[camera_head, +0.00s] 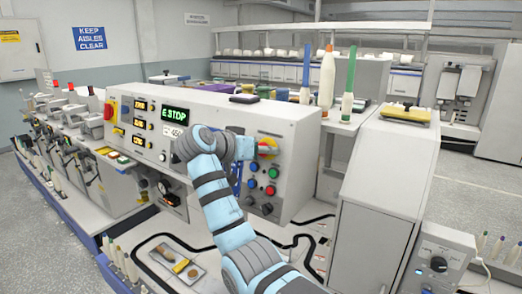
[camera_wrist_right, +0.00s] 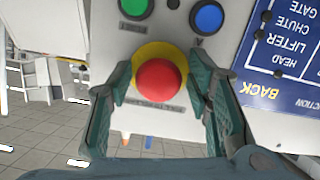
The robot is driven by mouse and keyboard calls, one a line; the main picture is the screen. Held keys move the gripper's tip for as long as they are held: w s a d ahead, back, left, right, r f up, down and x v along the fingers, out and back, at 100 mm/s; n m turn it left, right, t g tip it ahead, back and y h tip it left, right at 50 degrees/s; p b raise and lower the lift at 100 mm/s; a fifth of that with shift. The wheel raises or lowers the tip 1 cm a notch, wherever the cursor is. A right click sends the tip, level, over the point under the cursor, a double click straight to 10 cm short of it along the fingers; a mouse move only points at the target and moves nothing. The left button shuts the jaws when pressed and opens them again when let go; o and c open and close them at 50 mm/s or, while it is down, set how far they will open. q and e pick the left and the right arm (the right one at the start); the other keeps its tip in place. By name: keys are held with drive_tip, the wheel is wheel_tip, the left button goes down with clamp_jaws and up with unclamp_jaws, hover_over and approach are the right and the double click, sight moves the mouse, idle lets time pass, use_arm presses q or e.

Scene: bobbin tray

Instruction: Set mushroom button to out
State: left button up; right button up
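The red mushroom button (camera_wrist_right: 158,80) on its yellow collar fills the middle of the right wrist view. In the head view, a yellow and red part of the button (camera_head: 268,146) shows at the panel, partly hidden by my right gripper. My right gripper (camera_wrist_right: 158,84) is open, with one green finger on each side of the button. The fingertips are close to the collar's edges; I cannot tell whether they touch. The display (camera_head: 174,114) on the machine reads "E STOP". My left gripper is not in view.
Green (camera_wrist_right: 136,5) and blue (camera_wrist_right: 207,17) buttons sit close by the mushroom button, beside a blue label plate (camera_wrist_right: 285,50). Another red and yellow control (camera_head: 109,110) is at the panel's left. A grey cabinet (camera_head: 372,225) stands to the right. Bobbins (camera_head: 327,78) stand behind.

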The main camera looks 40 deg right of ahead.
clamp_jaws()
drive_tip(key=shift+a+r+p, duration=0.15)
drive_tip(key=shift+a+p, duration=0.05)
drive_tip(key=shift+p, duration=0.3)
drive_tip(key=shift+s+a, duration=0.15)
drive_tip(key=shift+a, duration=0.05)
drive_tip(key=shift+o, duration=0.4)
unclamp_jaws()
drive_tip(key=o, duration=0.3)
drive_tip(key=shift+a, duration=0.2)
drive_tip(key=shift+s, duration=0.1)
